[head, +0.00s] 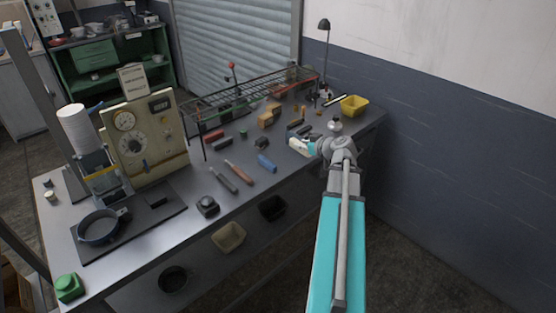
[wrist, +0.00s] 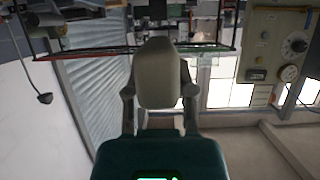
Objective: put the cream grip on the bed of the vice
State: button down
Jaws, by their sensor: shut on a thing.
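The cream grip (wrist: 158,72) is a rounded, pale block held between the two fingers of my gripper (wrist: 158,92) in the wrist view. In the head view the cream grip (head: 296,145) shows small and pale at the tip of my gripper (head: 310,148), over the right part of the workbench. My gripper is shut on it, and it seems to be held clear of the bench. A small dark block-like device (head: 208,206) sits near the bench's front edge and may be the vice; its details are too small to be sure.
The grey workbench (head: 160,240) holds a gauge panel (head: 145,135), a round dark pan (head: 100,226) and a green box (head: 69,287) on the left. Hand tools (head: 238,172) and a blue item (head: 266,163) lie mid-bench. A wire rack (head: 250,93) and yellow bin (head: 354,105) stand behind.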

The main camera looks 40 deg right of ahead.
jog(key=shift+d, duration=0.55)
jog(key=d+b+x, duration=0.1)
jog(key=b+x, duration=0.3)
jog(key=x, duration=0.6)
jog(key=b, duration=0.5)
send_over(279, 159)
jog(key=s, duration=0.1)
notch_tip(279, 159, down, 5)
jog(key=shift+f, duration=0.1)
jog(key=shift+w+f+b, duration=0.5)
jog(key=shift+f+b, duration=0.2)
jog(key=shift+b, duration=0.1)
jog(key=shift+s+f+b, duration=0.1)
jog(key=shift+f+b, duration=0.95)
